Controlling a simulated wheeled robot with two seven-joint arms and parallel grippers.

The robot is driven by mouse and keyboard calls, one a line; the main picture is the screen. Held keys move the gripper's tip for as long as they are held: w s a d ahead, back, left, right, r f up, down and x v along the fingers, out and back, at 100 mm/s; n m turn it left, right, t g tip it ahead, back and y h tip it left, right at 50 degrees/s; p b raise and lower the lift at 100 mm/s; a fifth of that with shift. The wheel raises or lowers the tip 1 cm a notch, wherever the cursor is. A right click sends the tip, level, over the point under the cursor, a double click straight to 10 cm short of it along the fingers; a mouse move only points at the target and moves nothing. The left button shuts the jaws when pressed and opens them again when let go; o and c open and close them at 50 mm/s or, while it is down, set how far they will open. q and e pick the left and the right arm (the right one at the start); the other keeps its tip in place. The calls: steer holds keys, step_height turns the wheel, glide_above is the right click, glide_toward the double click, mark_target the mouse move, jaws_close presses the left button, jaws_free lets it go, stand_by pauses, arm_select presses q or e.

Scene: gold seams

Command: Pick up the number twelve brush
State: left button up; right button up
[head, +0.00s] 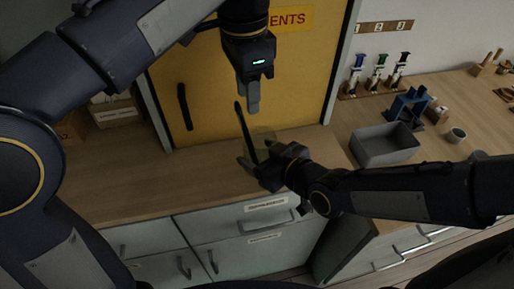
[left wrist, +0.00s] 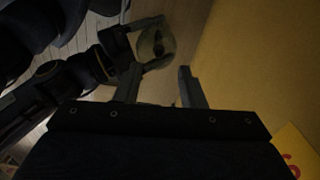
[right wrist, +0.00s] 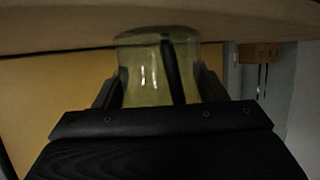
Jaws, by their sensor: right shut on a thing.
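A clear greenish glass jar (head: 264,140) is in my right gripper (head: 256,166), low over the counter. In the right wrist view the jar (right wrist: 150,72) fills the space between the fingers. A dark, thin brush (head: 246,132) stands tilted in the jar and sticks out above its rim. A dark strip of it shows through the glass in the right wrist view (right wrist: 173,70). No number on it can be read. My left gripper (head: 249,106) points down just above the brush's upper end. It is open and empty in the left wrist view (left wrist: 160,90), with the jar (left wrist: 157,42) beyond its fingers.
A wooden counter (head: 150,190) with drawers runs below a yellow cabinet door (head: 205,85).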

arm_select(q)
step_height(320, 180, up, 8)
steer(key=m+t+h, duration=0.5)
steer(key=t+h, duration=0.6)
steer(key=t, duration=0.5)
glide_above(246, 130)
steer(key=w+a, duration=0.3)
steer(key=w, duration=0.2)
steer(key=s+a+m+h, duration=0.3)
steer(key=s+a+f+n+g, duration=0.2)
steer(key=s+f+n+g, duration=0.15)
steer(key=f+n, duration=0.4)
steer(key=s+a+f+n+g, duration=0.15)
steer(key=s+f+n, duration=0.3)
steer(key=f, duration=0.55)
steer(key=shift+m+g, duration=0.3)
steer(key=shift+m, duration=0.1)
steer(key=x, duration=1.1)
steer(key=shift+w+d+r, duration=0.1)
steer(key=shift+d+r, duration=0.05)
steer(key=shift+d, duration=0.15)
